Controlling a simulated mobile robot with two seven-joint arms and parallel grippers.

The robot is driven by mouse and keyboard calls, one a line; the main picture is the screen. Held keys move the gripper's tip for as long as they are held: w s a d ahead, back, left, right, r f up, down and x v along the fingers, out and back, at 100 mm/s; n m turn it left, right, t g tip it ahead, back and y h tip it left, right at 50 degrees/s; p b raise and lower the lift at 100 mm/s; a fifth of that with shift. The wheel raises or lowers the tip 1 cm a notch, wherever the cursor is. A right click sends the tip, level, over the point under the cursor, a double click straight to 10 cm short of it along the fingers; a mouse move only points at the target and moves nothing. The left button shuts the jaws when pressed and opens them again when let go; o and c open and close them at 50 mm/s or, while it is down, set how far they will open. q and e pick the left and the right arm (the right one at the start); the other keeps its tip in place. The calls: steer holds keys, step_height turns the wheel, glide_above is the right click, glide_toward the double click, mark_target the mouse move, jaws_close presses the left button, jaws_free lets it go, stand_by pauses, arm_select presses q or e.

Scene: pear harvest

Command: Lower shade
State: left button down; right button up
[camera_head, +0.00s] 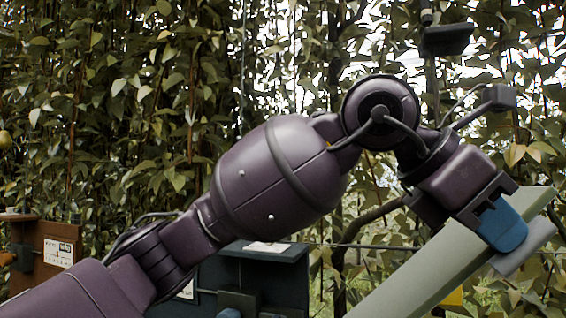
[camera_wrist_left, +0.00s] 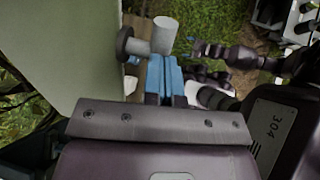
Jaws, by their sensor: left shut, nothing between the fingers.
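A long pale green panel (camera_head: 440,262), likely the shade, slants from bottom centre up to the right in the head view. In the left wrist view a pale panel (camera_wrist_left: 75,55) fills the left side, and a grey peg (camera_wrist_left: 162,36) with a dark round knob stands out near its edge. My left gripper (camera_head: 503,228) is at the panel's upper end, its blue fingers pointing down. In the left wrist view my left gripper (camera_wrist_left: 166,78) has its fingers together beside the peg, with nothing between them. I cannot tell whether they touch the peg. My right gripper does not show.
Dense leafy branches (camera_head: 130,100) fill the background. A dark green box (camera_head: 265,275) and a brown box (camera_head: 50,250) stand low at centre and left. A dark fixture (camera_head: 447,40) hangs at the top right. Grass (camera_wrist_left: 205,25) shows below in the wrist view.

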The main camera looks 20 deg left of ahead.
arm_select(q)
steer(key=d+f+y+b, duration=0.2)
steer(key=d+f, duration=0.3)
steer(key=f, duration=0.5)
steer(key=d+f+y+b, duration=0.2)
steer(key=d+f+y, duration=0.3)
steer(key=f, duration=0.5)
steer(key=shift+s+d+f+m+y, duration=0.15)
steer(key=shift+d+f+m+y, duration=0.15)
steer(key=shift+d+m, duration=0.1)
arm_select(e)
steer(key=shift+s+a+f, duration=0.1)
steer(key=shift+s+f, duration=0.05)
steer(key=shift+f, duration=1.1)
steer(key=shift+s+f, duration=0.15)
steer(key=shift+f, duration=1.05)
arm_select(q)
steer(key=shift+f, duration=0.1)
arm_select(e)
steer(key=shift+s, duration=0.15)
arm_select(q)
steer(key=w+d+p+v, duration=0.1)
steer(key=v, duration=1.4)
steer(key=shift+d+r+p, duration=0.25)
steer(key=shift+r+p, duration=0.15)
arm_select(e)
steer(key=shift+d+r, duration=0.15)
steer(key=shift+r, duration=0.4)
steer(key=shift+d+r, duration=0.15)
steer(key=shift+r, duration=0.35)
